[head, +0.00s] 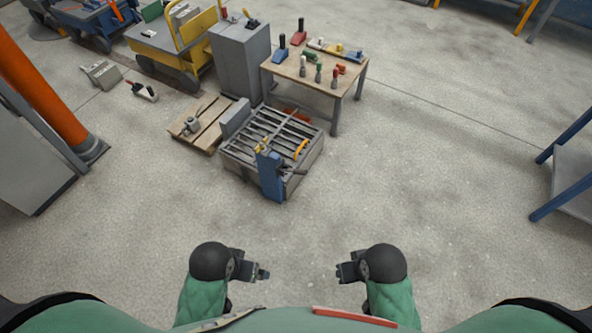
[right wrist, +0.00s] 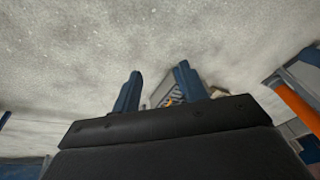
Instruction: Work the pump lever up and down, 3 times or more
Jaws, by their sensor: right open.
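A low grey slatted mould (head: 238,155) stands on the floor ahead of me in the head view. A blue upright unit (head: 270,177) is at its front, with small yellow parts on top and a dark part at its right side; which of these is the pump lever is too small to tell. A curved orange handle (head: 301,149) shows on the mould's right side. My left gripper (head: 264,274) and right gripper (head: 340,272) are near my body, well short of the mould. In the right wrist view the right gripper (right wrist: 157,84) is open and empty, its two blue fingers apart.
A wooden table (head: 291,70) with tools stands behind the mould, next to a grey cabinet (head: 240,62). A wooden pallet (head: 207,128) lies left of the mould. An orange column (head: 45,85) is at far left. The floor between me and the mould is clear.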

